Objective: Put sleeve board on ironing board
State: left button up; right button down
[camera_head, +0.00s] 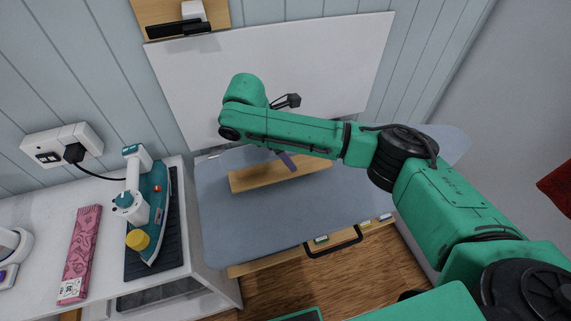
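The ironing board (235,220) is a wide blue-grey surface folded out below a white wall panel. A long light wooden piece (250,181), which looks like the sleeve board, lies on its back middle part. A narrow purple-grey piece (288,161) rises from it at a tilt, and its upper end is hidden by my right arm. My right arm comes in from the right and crosses over the board. Its gripper is largely hidden behind the forearm, so its fingers and any contact do not show clearly. My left gripper is not in view.
A teal iron (152,210) stands on a dark ribbed rest on the white counter (105,245) at left, near a pink patterned packet (80,255) and a wall socket (62,145). A black handle (334,242) sits below the ironing board's front edge. The board's front left is clear.

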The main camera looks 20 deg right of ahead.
jog(key=shift+d+f, duration=0.1)
jog(key=shift+f, duration=0.5)
jog(key=shift+s+f+p, duration=0.15)
jog(key=shift+s+f, duration=0.05)
jog(key=shift+f, duration=0.35)
jog(key=shift+s+f+p, duration=0.15)
jog(key=shift+f, duration=0.4)
jog(key=shift+w+f, duration=0.15)
jog(key=shift+f, duration=0.05)
grip_release()
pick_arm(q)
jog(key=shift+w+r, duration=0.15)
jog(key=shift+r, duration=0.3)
pick_arm(e)
jog(key=shift+r, duration=0.1)
